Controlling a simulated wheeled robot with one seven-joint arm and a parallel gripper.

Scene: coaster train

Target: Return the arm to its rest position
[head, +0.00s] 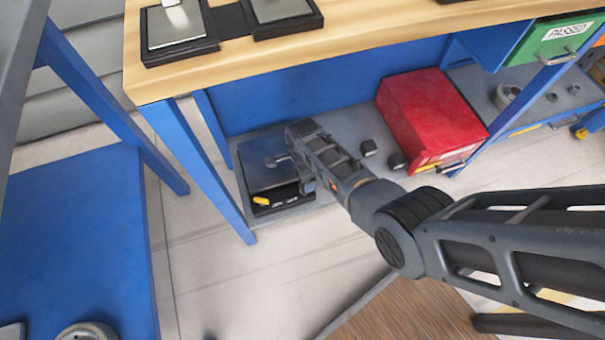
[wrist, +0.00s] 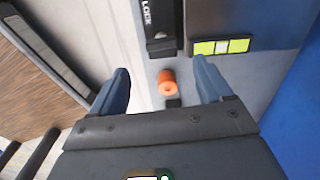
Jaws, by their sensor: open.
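My dark grey arm (head: 500,245) reaches from the right, low beside the workbench, over the lower shelf. My gripper (wrist: 161,68) shows in the wrist view with its two blue-grey fingers spread apart. In the head view the gripper end covers part of a black box (head: 258,178) on the lower shelf. The fingertips are hard to make out there.
A red case (head: 430,112) stands on the lower shelf (head: 345,125), right of my gripper. The wooden benchtop (head: 330,50) overhangs the shelf, with blue legs (head: 205,165) at left. A black part marked LOCK (wrist: 160,25) is ahead in the wrist view. Open floor (head: 250,285) lies in front.

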